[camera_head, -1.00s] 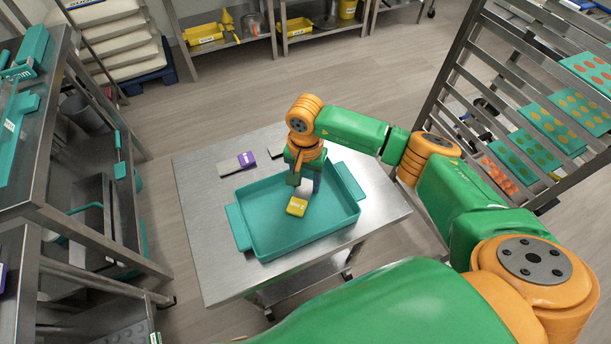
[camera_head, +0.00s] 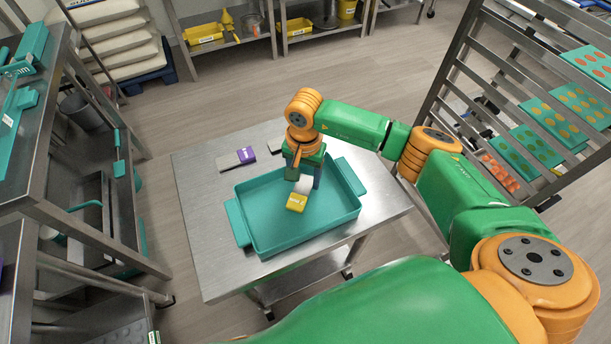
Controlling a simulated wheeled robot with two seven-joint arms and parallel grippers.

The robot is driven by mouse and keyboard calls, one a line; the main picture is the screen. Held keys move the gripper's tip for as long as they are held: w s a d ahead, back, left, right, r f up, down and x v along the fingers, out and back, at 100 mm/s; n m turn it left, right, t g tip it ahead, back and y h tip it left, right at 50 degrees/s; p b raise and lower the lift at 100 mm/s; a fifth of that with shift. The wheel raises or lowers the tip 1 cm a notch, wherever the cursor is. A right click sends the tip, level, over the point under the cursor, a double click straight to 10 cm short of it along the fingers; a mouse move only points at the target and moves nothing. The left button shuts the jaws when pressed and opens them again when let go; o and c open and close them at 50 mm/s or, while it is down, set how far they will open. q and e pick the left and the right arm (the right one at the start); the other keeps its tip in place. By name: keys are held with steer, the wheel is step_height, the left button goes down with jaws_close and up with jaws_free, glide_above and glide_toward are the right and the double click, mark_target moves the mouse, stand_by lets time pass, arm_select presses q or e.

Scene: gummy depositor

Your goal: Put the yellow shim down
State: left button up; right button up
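The yellow shim (camera_head: 297,202) has a yellow end with a pale label and a light grey part running up between the fingers of my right gripper (camera_head: 305,184). My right gripper points down and appears shut on the grey part. The yellow end sticks out toward the camera, over the inside of the teal tray (camera_head: 275,241). I cannot tell whether the shim touches the tray floor. The tray stands on the steel table (camera_head: 210,264). My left gripper is out of view.
A shim with a purple end (camera_head: 246,154) lies on the table behind the tray. Another grey piece (camera_head: 263,151) lies beside it, partly hidden by my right gripper. The table's left side is clear. A slatted rack (camera_head: 455,82) stands at the right, steel shelving (camera_head: 100,240) at the left.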

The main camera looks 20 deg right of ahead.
mark_target(305, 180)
steer(key=shift+s+a+f, duration=0.1)
steer(key=shift+s+f, duration=0.35)
steer(key=shift+f, duration=0.2)
steer(key=shift+w+r+p, duration=0.15)
steer(key=shift+r+p, duration=0.7)
steer(key=shift+r, duration=0.05)
step_height(305, 180, up, 12)
steer(key=b, duration=0.2)
steer(key=shift+w+d+f, duration=0.2)
steer(key=shift+w+d, duration=0.1)
steer(key=shift+w, duration=0.1)
